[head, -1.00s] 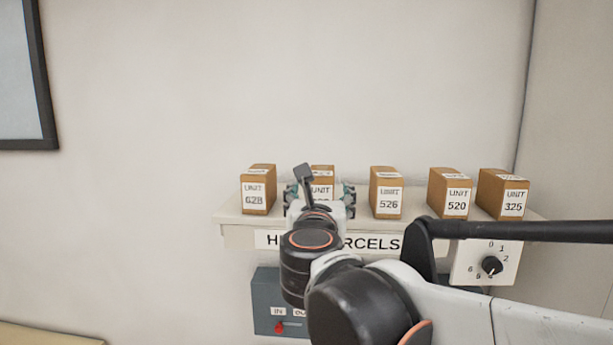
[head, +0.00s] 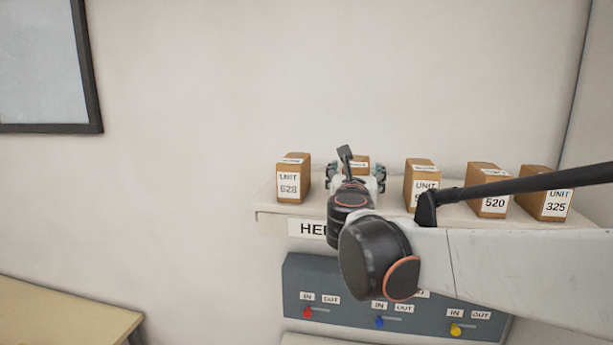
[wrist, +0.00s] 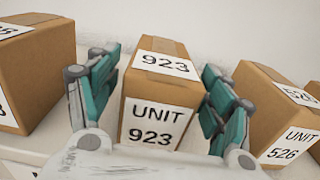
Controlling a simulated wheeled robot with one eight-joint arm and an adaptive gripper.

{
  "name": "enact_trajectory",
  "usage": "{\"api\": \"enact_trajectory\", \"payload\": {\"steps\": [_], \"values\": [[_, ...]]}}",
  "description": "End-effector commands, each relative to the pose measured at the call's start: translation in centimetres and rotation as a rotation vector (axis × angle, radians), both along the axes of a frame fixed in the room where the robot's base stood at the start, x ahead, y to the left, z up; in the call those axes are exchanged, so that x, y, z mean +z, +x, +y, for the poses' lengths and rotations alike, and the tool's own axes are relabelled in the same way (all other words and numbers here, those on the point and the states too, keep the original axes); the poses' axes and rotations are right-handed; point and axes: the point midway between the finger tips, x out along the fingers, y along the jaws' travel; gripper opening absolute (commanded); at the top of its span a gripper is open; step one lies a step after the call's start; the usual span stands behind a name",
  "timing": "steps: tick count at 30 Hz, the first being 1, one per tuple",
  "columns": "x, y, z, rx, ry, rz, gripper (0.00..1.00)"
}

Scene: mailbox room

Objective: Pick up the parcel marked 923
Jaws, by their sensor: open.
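The parcel marked 923 (wrist: 159,92) is a brown box with white labels on its top and front, standing upright on the shelf. In the wrist view my gripper (wrist: 163,95) is open, with one teal-padded finger on each side of this parcel. A small gap shows between the fingers and the box. In the head view my gripper (head: 355,180) is at the shelf, and only the top of the 923 parcel (head: 360,161) shows behind it; its label is hidden there.
Parcel 628 (head: 292,180) stands to the left, and parcel 526 (wrist: 272,112) is close to the right finger. Parcels 520 (head: 488,182) and 325 (head: 548,190) stand further right on the shelf (head: 270,207). A grey panel with coloured levers (head: 335,280) is below.

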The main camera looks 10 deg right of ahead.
Motion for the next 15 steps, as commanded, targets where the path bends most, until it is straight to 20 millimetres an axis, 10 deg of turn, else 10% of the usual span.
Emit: {"api": "enact_trajectory", "payload": {"steps": [15], "values": [[0.0, 2.3, -0.7, 0.000, 0.000, 0.000, 0.71]]}}
